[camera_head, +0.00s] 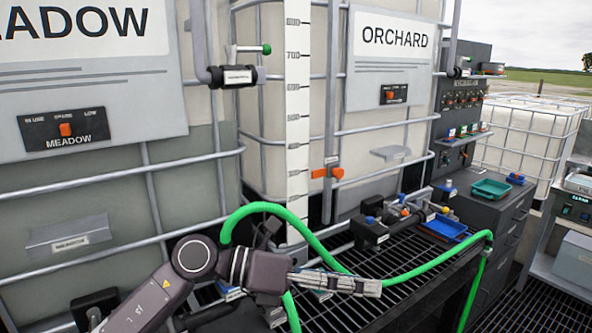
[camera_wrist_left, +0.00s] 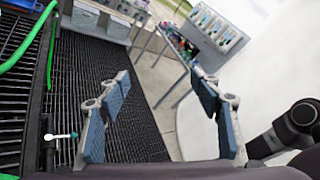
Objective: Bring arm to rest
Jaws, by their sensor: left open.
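My left gripper (camera_head: 355,285) reaches in from the lower left in the head view, in front of the black grated bench. In the left wrist view its two fingers (camera_wrist_left: 160,115) stand wide apart with nothing between them, so it is open and empty. Past the fingers I see a dark grated floor and paler ground. My right gripper does not show in the head view. A dark rounded arm part shows at the right edge of the left wrist view.
A green hose (camera_head: 413,270) runs behind and over my left arm and across the grated bench (camera_head: 400,303). Two caged tanks labelled MEADOW (camera_head: 90,65) and ORCHARD (camera_head: 393,52) stand behind. A blue tray (camera_head: 445,228) sits on the bench. A grey cabinet (camera_head: 490,215) stands right.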

